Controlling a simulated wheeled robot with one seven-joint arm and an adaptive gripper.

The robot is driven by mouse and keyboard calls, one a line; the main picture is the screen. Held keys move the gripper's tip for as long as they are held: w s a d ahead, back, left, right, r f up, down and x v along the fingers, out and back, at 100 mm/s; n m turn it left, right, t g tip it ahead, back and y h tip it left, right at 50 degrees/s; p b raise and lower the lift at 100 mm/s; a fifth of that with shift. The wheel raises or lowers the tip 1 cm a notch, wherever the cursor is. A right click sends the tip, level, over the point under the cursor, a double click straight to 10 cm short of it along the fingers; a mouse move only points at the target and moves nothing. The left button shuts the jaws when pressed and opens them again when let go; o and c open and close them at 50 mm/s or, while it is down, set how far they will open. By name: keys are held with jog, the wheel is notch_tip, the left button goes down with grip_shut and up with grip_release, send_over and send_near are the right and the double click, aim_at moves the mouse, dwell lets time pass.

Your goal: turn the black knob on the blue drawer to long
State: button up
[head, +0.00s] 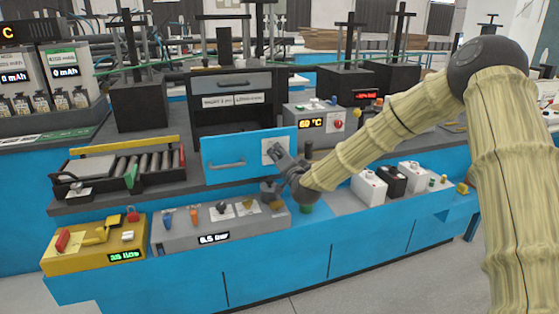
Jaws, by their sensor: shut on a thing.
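The blue drawer (235,148) has an upright front with a grey bar handle (227,164). A pale plate (268,145) sits at the right side of this front. My gripper (277,152) reaches in from the right, with its fingertips at the plate. It is shut on the black knob there; the fingers hide the knob. I cannot tell which way the knob points.
A grey panel (185,239) with switches and a yellow box (72,262) stand in front at the lower left. A roller tray (80,187) is left of the drawer. A "60 °C" box (300,115) is behind my gripper. Several small terminal blocks (369,192) stand to the right.

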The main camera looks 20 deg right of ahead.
jog(key=shift+m, duration=0.5)
jog(key=o, duration=1)
jog(key=shift+o, duration=0.2)
jog(key=s, duration=1.2)
jog(key=shift+d, duration=0.25)
